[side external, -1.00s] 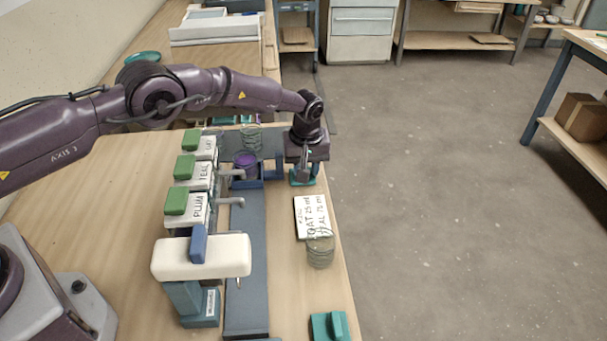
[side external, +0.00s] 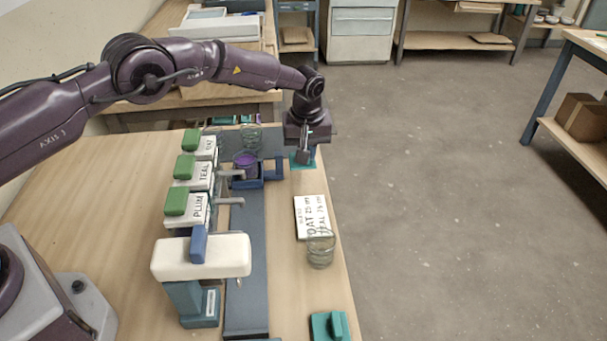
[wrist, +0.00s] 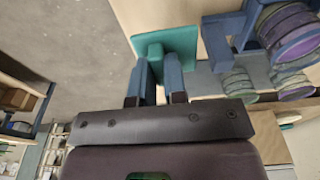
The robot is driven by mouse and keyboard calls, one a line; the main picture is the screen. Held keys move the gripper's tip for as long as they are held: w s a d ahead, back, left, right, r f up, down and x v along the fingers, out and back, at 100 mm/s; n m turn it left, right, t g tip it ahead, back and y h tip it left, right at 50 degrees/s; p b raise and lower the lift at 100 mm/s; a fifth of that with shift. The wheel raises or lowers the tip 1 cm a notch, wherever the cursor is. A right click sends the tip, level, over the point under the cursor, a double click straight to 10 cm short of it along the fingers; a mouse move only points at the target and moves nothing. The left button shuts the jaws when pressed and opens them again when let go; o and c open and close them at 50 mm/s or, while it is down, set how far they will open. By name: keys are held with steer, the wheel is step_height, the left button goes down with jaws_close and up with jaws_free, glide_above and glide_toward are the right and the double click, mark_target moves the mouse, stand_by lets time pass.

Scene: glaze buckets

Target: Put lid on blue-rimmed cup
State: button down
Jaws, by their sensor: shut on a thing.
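My gripper (side external: 306,152) is shut on a square teal lid (side external: 299,161) and holds it near the table's right edge. In the wrist view the lid (wrist: 168,40) is between the fingertips (wrist: 158,72). A cup with purple contents (side external: 245,164) stands in a blue holder (side external: 272,172), left of my gripper; it shows at the right in the wrist view (wrist: 290,36). A clear cup (side external: 251,138) stands behind it. Another clear cup (side external: 320,250) stands nearer the camera, by the card. I cannot tell for sure which cup has a blue rim.
Dispensers with green tops and labels (side external: 198,210) line the left of a dark rail (side external: 247,265). A white-topped stand (side external: 200,257) is at the front. A written card (side external: 311,217) and a second teal lid (side external: 329,326) lie at the right. The table's left part is clear.

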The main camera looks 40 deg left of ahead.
steer(key=shift+r, duration=0.25)
